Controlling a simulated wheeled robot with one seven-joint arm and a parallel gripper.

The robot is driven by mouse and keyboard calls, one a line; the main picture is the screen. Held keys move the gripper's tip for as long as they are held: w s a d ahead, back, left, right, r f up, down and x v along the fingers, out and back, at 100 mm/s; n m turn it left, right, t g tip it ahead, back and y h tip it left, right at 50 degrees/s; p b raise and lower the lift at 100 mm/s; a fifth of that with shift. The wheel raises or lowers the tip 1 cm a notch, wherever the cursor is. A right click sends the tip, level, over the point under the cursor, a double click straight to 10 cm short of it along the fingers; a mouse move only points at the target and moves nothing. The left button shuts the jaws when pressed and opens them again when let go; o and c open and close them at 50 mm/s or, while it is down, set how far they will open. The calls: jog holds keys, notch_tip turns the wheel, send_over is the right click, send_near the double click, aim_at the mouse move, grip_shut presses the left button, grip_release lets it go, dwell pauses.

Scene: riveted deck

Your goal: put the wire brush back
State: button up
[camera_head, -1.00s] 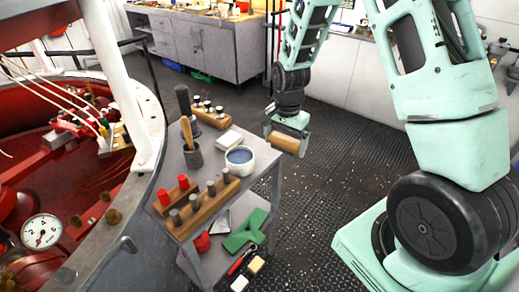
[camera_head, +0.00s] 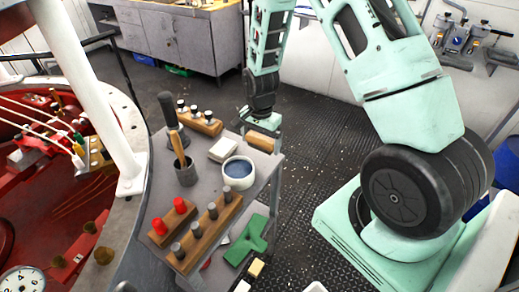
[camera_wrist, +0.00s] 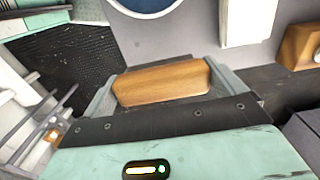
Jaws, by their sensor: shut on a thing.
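My gripper (camera_head: 262,139) is shut on a wooden block-shaped piece (camera_wrist: 160,83), which I take to be the wire brush; no bristles show. In the head view the wooden piece (camera_head: 260,145) is at the right edge of a grey cart (camera_head: 210,182), beyond a white bowl; its height over the cart is unclear. In the wrist view it lies crosswise between the two grey fingers. On the cart a dark cup (camera_head: 186,174) holds an upright wooden-handled tool (camera_head: 177,148).
The cart also carries the white bowl (camera_head: 238,172), a pale block (camera_head: 223,149), wooden racks with dark pegs (camera_head: 208,230) and red-topped pieces (camera_head: 172,220). A green part (camera_head: 246,240) lies on the lower shelf. A red pit with a metal rim (camera_head: 128,150) stands left.

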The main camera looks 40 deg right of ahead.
aim_at(260, 150)
jog(key=shift+f+p, duration=0.4)
jog(key=shift+f, duration=1.9)
jog(key=shift+f, duration=0.1)
jog(key=o, duration=0.6)
jog(key=shift+f, duration=0.1)
jog(key=shift+o, duration=0.3)
